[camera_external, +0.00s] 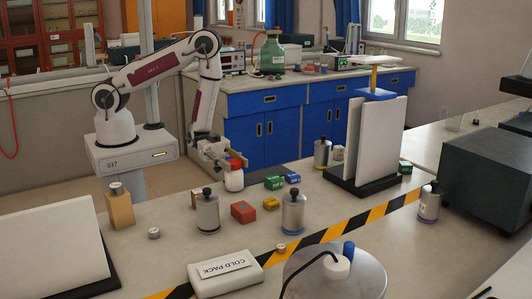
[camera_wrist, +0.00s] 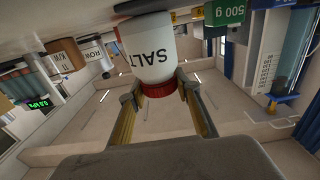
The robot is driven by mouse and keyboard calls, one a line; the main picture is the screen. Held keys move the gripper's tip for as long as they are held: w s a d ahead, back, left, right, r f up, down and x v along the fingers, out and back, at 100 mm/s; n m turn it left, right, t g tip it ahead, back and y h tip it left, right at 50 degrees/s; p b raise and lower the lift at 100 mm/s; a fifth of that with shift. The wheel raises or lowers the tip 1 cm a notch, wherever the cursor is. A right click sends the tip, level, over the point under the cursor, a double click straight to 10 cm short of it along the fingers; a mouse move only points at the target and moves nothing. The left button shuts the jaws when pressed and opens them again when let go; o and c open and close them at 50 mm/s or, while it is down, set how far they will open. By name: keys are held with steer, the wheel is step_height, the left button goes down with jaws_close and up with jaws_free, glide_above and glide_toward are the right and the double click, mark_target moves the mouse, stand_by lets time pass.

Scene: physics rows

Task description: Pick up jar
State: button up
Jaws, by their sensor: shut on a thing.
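The jar (camera_external: 234,181) is white with a red lid and stands upright near the far edge of the bench. In the wrist view, which is upside down, the jar (camera_wrist: 147,48) shows the word SALT, with its red lid (camera_wrist: 158,90) between the fingers. My gripper (camera_external: 233,163) reaches it from the upper left and is shut around the lid end; it also shows in the wrist view (camera_wrist: 159,88). I cannot tell whether the jar's base touches the bench.
Right of the jar are a green box (camera_external: 273,183), a red box (camera_external: 243,212) and a yellow box (camera_external: 271,204). Metal canisters (camera_external: 207,213) (camera_external: 293,213) stand nearer. A white panel (camera_external: 372,140) rises at right. A cold pack (camera_external: 225,275) lies in front.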

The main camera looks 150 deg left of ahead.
steer(key=shift+r, duration=0.15)
steer(key=shift+r, duration=4.8)
